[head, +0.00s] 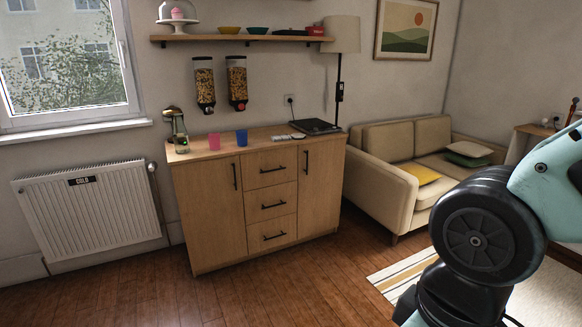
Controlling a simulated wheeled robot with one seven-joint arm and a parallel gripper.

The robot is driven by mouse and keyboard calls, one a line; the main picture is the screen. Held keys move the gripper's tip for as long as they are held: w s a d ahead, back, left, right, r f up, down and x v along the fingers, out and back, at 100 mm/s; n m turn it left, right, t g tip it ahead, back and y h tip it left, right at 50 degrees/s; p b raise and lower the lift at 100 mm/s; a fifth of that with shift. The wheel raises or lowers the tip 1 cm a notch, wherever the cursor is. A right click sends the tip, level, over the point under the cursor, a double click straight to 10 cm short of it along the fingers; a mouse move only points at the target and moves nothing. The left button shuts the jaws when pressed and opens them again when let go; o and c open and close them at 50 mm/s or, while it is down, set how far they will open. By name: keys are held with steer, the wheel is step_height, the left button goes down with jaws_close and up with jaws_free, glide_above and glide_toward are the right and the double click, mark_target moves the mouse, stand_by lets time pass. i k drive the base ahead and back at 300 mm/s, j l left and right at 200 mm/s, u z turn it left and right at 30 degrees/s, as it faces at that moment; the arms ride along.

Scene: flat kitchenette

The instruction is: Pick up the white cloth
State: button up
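A small, flat whitish item (288,137) lies on top of the wooden sideboard (222,157), between the blue cup and a dark flat appliance. It is too small to tell whether it is the white cloth. No other thing that looks like a white cloth stands out. Part of my arm shows at the right of the head view, in front of the sofa and rug. My gripper is out of view, so what it holds cannot be seen.
A pink cup (214,141), a blue cup (241,137) and a dark flat appliance (315,126) stand on the sideboard. Two dispensers hang above, under a shelf (240,38). A radiator (88,212) is left, a beige sofa (377,188) right. Wooden floor in front is clear.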

mark_target(285, 137)
steer(key=i, duration=2.25)
steer(key=i+u, duration=0.2)
steer(key=i, duration=0.35)
steer(key=i+l+u, duration=0.25)
steer(key=i, duration=0.25)
steer(key=i+l+u, duration=0.2)
steer(key=i, duration=0.3)
steer(key=i+l+u, duration=0.2)
steer(key=i+l, duration=0.15)
steer(key=i, duration=0.15)
